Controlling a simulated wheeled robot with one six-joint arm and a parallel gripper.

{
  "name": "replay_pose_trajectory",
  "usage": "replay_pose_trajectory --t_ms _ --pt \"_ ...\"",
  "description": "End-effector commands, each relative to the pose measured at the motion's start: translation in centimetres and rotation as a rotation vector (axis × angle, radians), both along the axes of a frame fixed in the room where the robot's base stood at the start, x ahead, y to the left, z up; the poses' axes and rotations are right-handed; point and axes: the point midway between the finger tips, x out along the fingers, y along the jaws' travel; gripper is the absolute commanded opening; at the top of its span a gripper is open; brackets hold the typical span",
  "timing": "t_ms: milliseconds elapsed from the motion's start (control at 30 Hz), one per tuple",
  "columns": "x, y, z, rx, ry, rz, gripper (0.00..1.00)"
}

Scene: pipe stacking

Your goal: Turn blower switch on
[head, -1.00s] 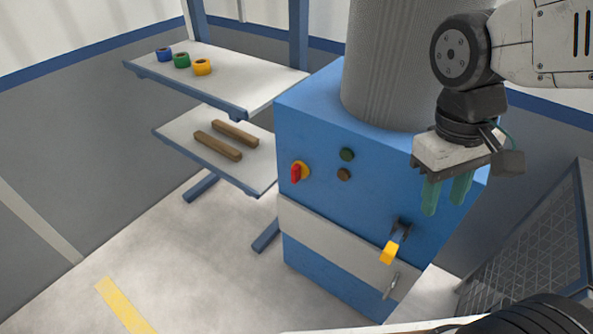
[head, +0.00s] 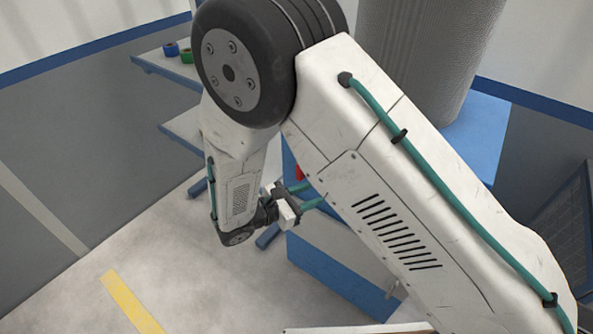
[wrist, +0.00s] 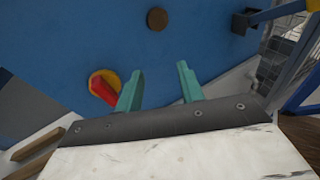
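The blower switch (wrist: 102,84) has a red handle on a round yellow base. It is on the front of the blue blower cabinet (wrist: 85,35). In the wrist view it sits just left of my gripper (wrist: 160,72). The red handle points down and right towards the left finger; I cannot tell whether they touch. My gripper is open, with two green fingers apart and only blue panel showing between them. In the head view my gripper (head: 313,194) is close to the cabinet front. Only a sliver of the red handle (head: 299,173) shows there, as my arm hides most of the panel.
A round brown button (wrist: 157,18) is on the panel above my fingers in the wrist view. Shelves (head: 165,75) with tape rolls stand at the left. Floor at lower left is clear.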

Motion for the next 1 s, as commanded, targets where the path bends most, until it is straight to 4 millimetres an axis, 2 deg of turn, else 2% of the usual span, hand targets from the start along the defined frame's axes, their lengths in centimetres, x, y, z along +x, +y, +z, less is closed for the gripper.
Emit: replay_pose_trajectory --t_ms 33,100,200,300,433,700,1000 --pt "0.7 1.6 -1.5 -0.049 0.002 0.081 0.38" --pt "2.0 3.7 -2.6 -0.108 -0.008 0.190 0.38" --pt "3.7 6.1 -2.8 -0.164 -0.033 0.301 0.38" --pt "4.7 7.1 -2.3 -0.190 -0.050 0.348 0.38" --pt "6.0 6.4 -2.0 -0.203 -0.053 0.359 0.38" --pt "9.4 3.7 -2.0 -0.201 -0.052 0.356 0.38" --pt "10.9 2.5 -2.0 -0.200 -0.052 0.357 0.38"
